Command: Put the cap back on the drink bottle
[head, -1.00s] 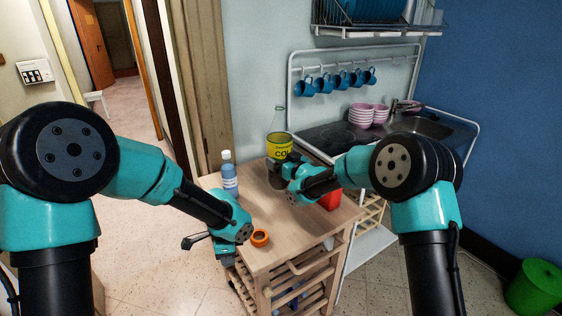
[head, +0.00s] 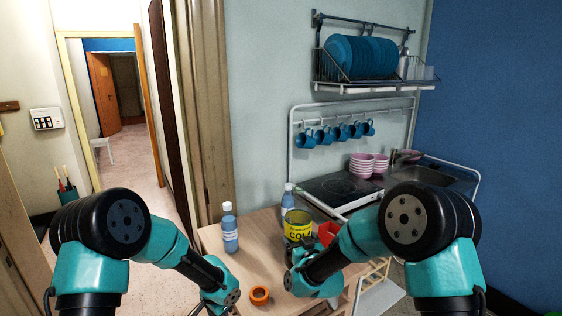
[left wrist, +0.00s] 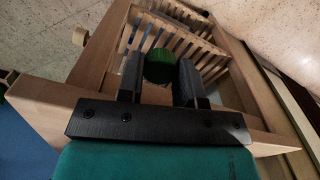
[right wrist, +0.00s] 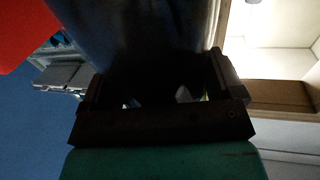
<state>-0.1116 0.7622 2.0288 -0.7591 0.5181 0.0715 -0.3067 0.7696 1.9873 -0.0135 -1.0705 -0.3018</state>
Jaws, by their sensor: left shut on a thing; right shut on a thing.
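The drink bottle with a yellow label (head: 297,228) and dark drink is at the back right of the wooden table in the head view. My right gripper (head: 300,278) is shut on its lower part; the dark bottle (right wrist: 150,25) fills the space between the fingers in the right wrist view. Whether it touches the table is unclear. The green cap (left wrist: 159,66) is pinched between the fingers of my left gripper (left wrist: 160,78). In the head view that gripper (head: 212,303) is low at the table's left front edge, well apart from the bottle.
A blue bottle with a white cap (head: 230,228) stands at the table's left. A similar bottle (head: 288,197) shows behind the drink bottle. An orange ring (head: 259,295) lies near the front, and a red thing (head: 328,233) stands right. The table's (head: 262,250) middle is clear.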

